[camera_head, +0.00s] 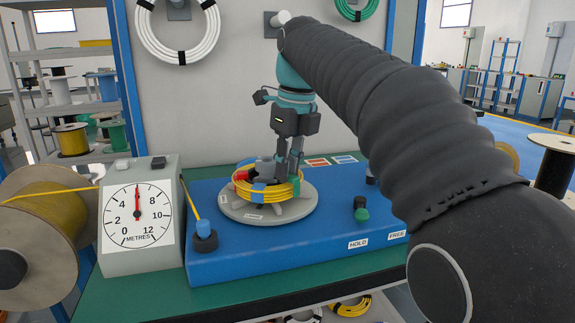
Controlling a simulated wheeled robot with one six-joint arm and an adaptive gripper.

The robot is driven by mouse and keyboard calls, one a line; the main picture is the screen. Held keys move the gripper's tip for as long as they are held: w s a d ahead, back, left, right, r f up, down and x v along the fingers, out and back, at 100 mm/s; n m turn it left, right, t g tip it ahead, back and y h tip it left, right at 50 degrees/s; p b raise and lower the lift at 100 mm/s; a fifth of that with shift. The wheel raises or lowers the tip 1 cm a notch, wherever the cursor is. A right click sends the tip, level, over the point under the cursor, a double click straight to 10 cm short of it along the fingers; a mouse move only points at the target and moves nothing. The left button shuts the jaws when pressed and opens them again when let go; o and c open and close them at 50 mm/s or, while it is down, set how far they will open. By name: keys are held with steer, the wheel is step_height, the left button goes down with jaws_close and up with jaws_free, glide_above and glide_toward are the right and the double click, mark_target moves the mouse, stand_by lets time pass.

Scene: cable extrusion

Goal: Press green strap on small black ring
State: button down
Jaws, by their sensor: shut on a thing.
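A small green round piece (361,215) sits on the blue machine top near the HOLD label, with a small black piece (360,202) right behind it. I cannot tell whether either is a strap or a ring. My gripper (281,174) is well to their left, pointing down at the yellow cable coil (268,196) on the grey round turntable (238,209). Its dark fingers are shut on the coil, but the exact contact is partly hidden.
A METRES dial box (139,222) and a large yellow cable spool (50,215) stand at the left. My arm hides much of the right side.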

steer(key=shift+f, duration=0.5)
stand_by(1.5)
steer(key=c, duration=1)
jaws_free()
steer(key=shift+r, duration=0.15)
step_height(320, 180, up, 3)
steer(key=shift+f+p, duration=0.1)
steer(key=shift+p, duration=1.15)
steer(key=shift+r, duration=2.55)
